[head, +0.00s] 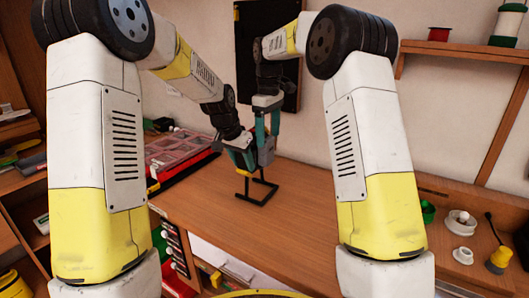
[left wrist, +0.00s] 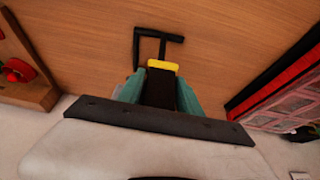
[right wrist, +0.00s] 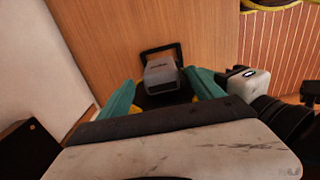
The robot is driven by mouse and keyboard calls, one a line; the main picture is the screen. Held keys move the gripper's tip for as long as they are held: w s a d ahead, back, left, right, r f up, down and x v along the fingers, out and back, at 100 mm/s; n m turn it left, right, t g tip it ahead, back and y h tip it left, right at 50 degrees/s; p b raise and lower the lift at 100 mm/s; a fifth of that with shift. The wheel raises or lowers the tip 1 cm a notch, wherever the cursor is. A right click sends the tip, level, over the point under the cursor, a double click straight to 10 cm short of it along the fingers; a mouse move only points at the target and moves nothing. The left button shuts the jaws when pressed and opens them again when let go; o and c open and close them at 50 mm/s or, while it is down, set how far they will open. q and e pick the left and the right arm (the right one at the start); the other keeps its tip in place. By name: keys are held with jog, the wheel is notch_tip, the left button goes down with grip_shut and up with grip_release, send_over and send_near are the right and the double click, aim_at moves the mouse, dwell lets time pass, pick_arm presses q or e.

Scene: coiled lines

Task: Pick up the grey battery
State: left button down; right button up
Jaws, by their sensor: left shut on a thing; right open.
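The grey battery (head: 267,152) is above the wooden table, at a black stand-like frame (head: 257,190). In the right wrist view the battery (right wrist: 161,73) lies between the fingertips of my right gripper (right wrist: 161,88), which is open around it. In the head view my right gripper (head: 267,126) comes down from above. My left gripper (head: 239,152) is beside the battery, lower and to the left. It is shut on a black thing with a yellow end (left wrist: 162,67). How this thing joins the frame or battery is hidden by the gripper.
A tray of pink compartments (head: 178,150) lies on the table (head: 315,214) behind and left of the grippers. A black panel (head: 290,35) is on the wall. The table right of the frame is clear.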

aim_at(268, 147)
jog(key=shift+a+f, duration=0.1)
jog(key=shift+f, duration=2.55)
grip_shut()
